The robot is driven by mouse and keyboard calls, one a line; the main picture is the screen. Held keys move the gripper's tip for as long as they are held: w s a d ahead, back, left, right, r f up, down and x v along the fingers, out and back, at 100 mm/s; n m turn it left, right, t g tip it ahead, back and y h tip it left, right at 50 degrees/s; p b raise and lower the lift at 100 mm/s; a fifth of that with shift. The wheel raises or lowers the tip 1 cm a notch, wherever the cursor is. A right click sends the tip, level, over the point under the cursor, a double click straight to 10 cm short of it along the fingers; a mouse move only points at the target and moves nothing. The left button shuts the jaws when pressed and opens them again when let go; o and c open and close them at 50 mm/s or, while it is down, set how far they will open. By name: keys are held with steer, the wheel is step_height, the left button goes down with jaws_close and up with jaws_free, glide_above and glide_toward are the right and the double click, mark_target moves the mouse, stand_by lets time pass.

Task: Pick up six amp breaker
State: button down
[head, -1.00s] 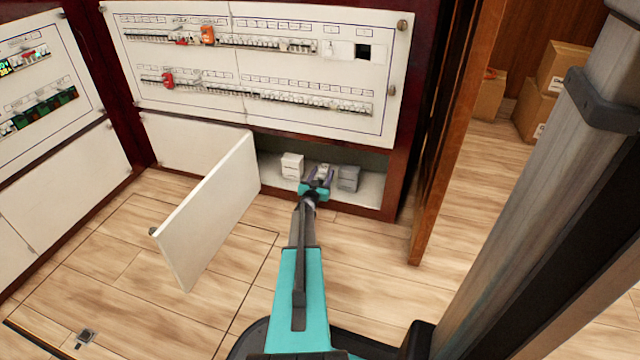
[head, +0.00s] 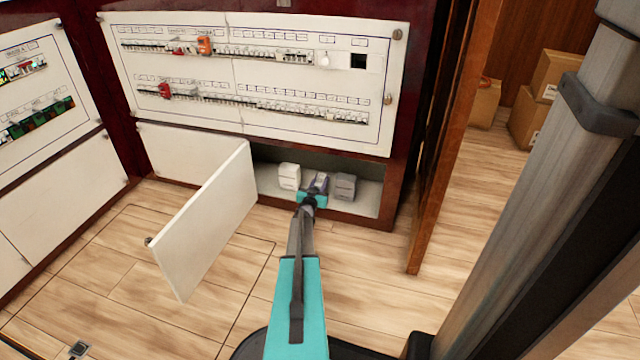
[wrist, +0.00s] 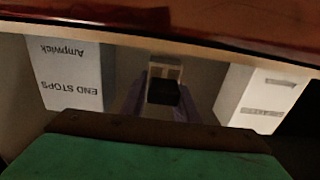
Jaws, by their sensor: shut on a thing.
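My gripper (head: 317,182) reaches into the low open compartment, between a white box (head: 289,176) and a grey box (head: 344,187). In the wrist view its two purplish fingers (wrist: 160,100) stand on either side of a small pale breaker (wrist: 165,72) with a dark front part, and are shut on it. The breaker's rating is too small to read. In the head view the gripper largely hides it. I cannot tell whether it touches the compartment floor.
The wrist view shows a box marked END STOPS (wrist: 68,75) on the left and another pale box (wrist: 262,95) on the right, close to the fingers. A white door (head: 205,220) hangs open at the left. The compartment's dark red top edge (wrist: 200,25) is close above.

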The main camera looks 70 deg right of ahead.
mark_target(318, 186)
steer(key=shift+a, duration=0.15)
steer(key=shift+a, duration=1.35)
steer(key=shift+s+a+p, duration=0.15)
steer(key=shift+a+p, duration=0.1)
steer(key=shift+a, duration=0.6)
steer(key=shift+s+a+p, duration=0.1)
steer(key=shift+a+p, duration=0.1)
steer(key=shift+a, duration=0.65)
steer(key=c, duration=1.3)
jaws_free()
